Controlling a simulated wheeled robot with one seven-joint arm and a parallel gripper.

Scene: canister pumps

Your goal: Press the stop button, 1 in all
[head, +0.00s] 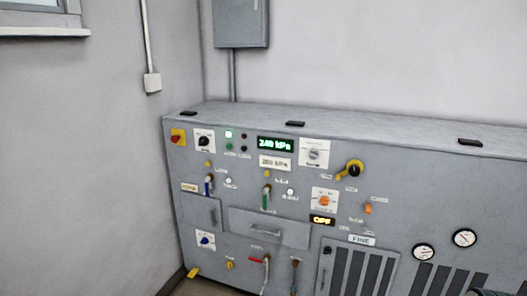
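A grey machine panel (345,160) stands against the back wall. Near its top left is a small cluster: a lit green lamp or button (229,133), a dark red one (245,135), a green one (229,147) and a dark one (245,149). The labels are too small to read, so I cannot tell which is the stop button. A red control on a yellow plate (178,137) sits at the far upper left. My gripper is not seen; a dark shape at the bottom right edge is too cut off to identify.
Several knobs and levers stick out, including a yellow-black knob (355,168) and a red-handled valve (258,259). Two round gauges sit lower right. A wall bounds the left.

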